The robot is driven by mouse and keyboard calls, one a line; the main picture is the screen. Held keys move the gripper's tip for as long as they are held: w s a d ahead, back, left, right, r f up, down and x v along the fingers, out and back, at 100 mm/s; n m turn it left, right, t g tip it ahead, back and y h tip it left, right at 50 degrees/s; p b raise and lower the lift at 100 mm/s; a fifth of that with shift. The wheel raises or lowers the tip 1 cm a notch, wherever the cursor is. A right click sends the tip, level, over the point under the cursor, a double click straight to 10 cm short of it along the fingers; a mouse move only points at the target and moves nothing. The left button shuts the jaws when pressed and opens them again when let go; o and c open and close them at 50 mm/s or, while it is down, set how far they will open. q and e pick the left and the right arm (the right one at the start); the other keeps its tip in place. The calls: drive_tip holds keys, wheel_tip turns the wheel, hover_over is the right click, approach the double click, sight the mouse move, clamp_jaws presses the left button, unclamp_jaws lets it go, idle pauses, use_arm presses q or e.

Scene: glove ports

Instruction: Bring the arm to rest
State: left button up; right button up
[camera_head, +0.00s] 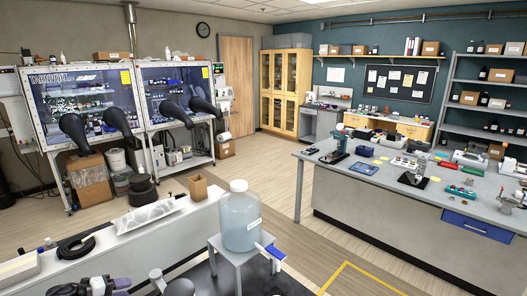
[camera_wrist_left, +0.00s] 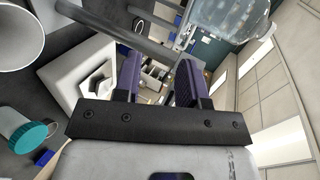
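My left gripper shows in the left wrist view (camera_wrist_left: 158,80). Its two dark purple-sided fingers stand apart, with only the distant room visible between them, so it is open and empty. In the head view, part of what looks like my left arm shows at the bottom left edge; its fingertips cannot be made out there. A large translucent bottle (camera_head: 240,218) stands on a grey stand (camera_head: 236,256). The bottle also shows at the top of the left wrist view (camera_wrist_left: 228,22), beyond the fingers and apart from them. My right gripper is in neither view.
A pale bench (camera_head: 160,232) holds a black coil (camera_head: 76,246) and a small cardboard box (camera_head: 198,188). A teal-capped container (camera_wrist_left: 32,134) is near the gripper's left. A long lab bench (camera_head: 335,195) with instruments stands right. Glove boxes (camera_head: 85,98) stand back left. The middle floor is clear.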

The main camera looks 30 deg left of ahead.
use_arm(q)
drive_tip(key=s+d+f+n+g+y, duration=0.3)
drive_tip(key=s+d+n, duration=0.1)
drive_tip(key=d, duration=0.1)
drive_tip(key=s+d+f+n+g+y, duration=0.3)
drive_tip(key=s+d+n+y, duration=0.1)
drive_tip(key=s+d+n, duration=0.1)
drive_tip(key=s+d+f+n+g+y, duration=0.3)
drive_tip(key=s+d+f+n, duration=0.1)
drive_tip(key=s+d+n, duration=0.1)
drive_tip(key=shift+s+d+y, duration=0.1)
drive_tip(key=shift+d+y, duration=0.3)
drive_tip(key=shift+d, duration=0.35)
drive_tip(key=s+d+n+h, duration=0.2)
drive_tip(key=s+d+h, duration=0.15)
drive_tip(key=d, duration=1.15)
drive_tip(key=s+d+n+h, duration=0.2)
drive_tip(key=d+h, duration=0.3)
drive_tip(key=d, duration=1)
wheel_tip(320, 180, up, 13)
drive_tip(key=p, duration=1.2)
drive_tip(key=shift+a+y, duration=0.35)
drive_tip(key=shift+a, duration=0.05)
